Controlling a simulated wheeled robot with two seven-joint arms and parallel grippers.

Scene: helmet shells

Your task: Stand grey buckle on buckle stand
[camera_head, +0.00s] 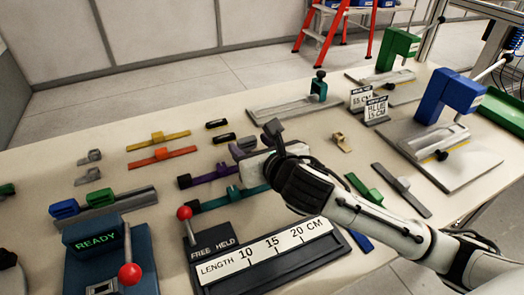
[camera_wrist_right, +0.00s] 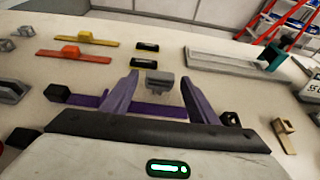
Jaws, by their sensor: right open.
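My right gripper (camera_head: 245,149) reaches over the middle of the table. In the wrist view its purple fingers (camera_wrist_right: 161,72) are spread apart. A small grey buckle (camera_wrist_right: 159,82) shows between the fingertips with visible gaps on both sides, so it is not gripped. In the head view my gripper largely covers that spot. Other grey clips (camera_head: 90,157) lie at the left of the table. I cannot tell for certain which fixture is the buckle stand. My left gripper is not in clear view.
A purple strap (camera_head: 208,175) lies beneath the right gripper. Yellow (camera_head: 158,141) and orange (camera_head: 161,157) straps lie to the left. Two black pieces (camera_head: 222,138) lie beyond. A teal clamp (camera_head: 318,85) stands behind; a tan buckle (camera_head: 341,141) sits right. A length board (camera_head: 268,255) is in front.

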